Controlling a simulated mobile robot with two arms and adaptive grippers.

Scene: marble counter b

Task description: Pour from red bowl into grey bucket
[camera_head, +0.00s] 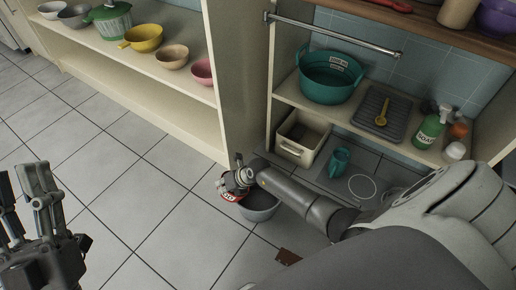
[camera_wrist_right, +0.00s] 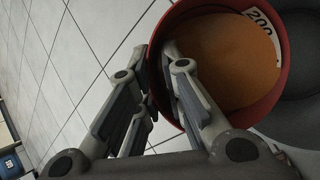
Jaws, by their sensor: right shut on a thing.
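The red bowl (camera_head: 230,196) with a white label is at the tips of my right gripper (camera_head: 240,178), low over the floor in the head view. My right gripper is shut on its rim. In the wrist view the red bowl (camera_wrist_right: 158,62) holds an orange-brown content, with one finger inside the wall and one outside. The grey bucket (camera_head: 262,213) is just below and right of the bowl, partly hidden by my right arm; whether they touch is unclear. A dark grey part of it (camera_wrist_right: 303,100) shows beside the bowl. My left gripper (camera_head: 32,180) is open and empty at the left edge.
A shelf at upper left holds several bowls, including a yellow one (camera_head: 142,38). A cabinet at right holds a teal tub (camera_head: 328,82), a beige bin (camera_head: 295,148), a teal mug (camera_head: 339,161) and a green bottle (camera_head: 428,131). Tiled floor left of the bucket is clear.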

